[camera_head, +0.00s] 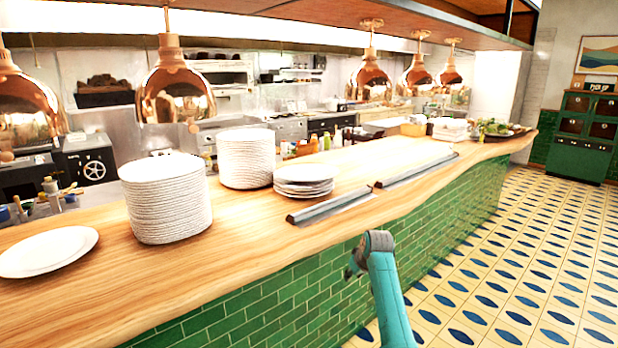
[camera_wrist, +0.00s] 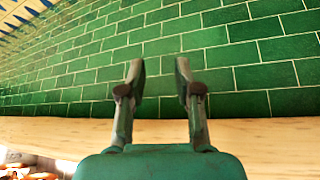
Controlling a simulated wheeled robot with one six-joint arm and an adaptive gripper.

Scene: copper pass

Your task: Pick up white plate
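White plates stand on the wooden counter (camera_head: 110,290) in the head view. A flat white plate (camera_head: 48,250), seemingly with another under it, lies at the far left. A tall stack of white plates (camera_head: 166,200) stands to its right, another tall stack (camera_head: 246,160) is further back, and a low stack (camera_head: 304,182) is beside that. My teal arm is in front of the counter's green tiled face, at the lower middle. In the wrist view my gripper (camera_wrist: 157,75) is open and empty, with its fingers apart before green tiles. No plate is between them.
Long metal-edged strips (camera_head: 330,206) lie on the counter right of the low stack. Copper lamps (camera_head: 174,90) hang above the counter. The patterned tiled floor (camera_head: 500,270) is clear at right. A green cabinet (camera_head: 584,135) stands at the far right.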

